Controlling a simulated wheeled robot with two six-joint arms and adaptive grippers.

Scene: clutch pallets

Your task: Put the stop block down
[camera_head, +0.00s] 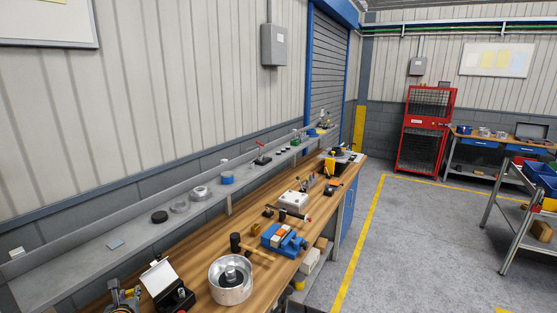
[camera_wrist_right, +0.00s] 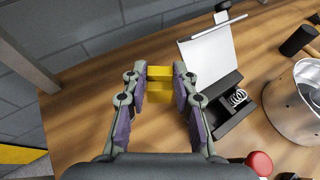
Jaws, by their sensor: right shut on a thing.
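The yellow stop block (camera_wrist_right: 160,74) is between the fingertips of my right gripper (camera_wrist_right: 163,84) in the right wrist view. The gripper is shut on it from both sides. The block is over the wooden bench top (camera_wrist_right: 82,108); I cannot tell whether it touches the wood. In the head view my right gripper (camera_head: 123,297) shows at the bottom edge, left of an open black box. My left gripper is not in view.
The open black box (camera_wrist_right: 222,103) with its white lid raised stands right of the gripper. A round metal housing (camera_head: 231,280) is beyond it. A hammer (camera_head: 248,247) and a blue vise (camera_head: 284,240) lie farther along. Bare wood surrounds the block's left side.

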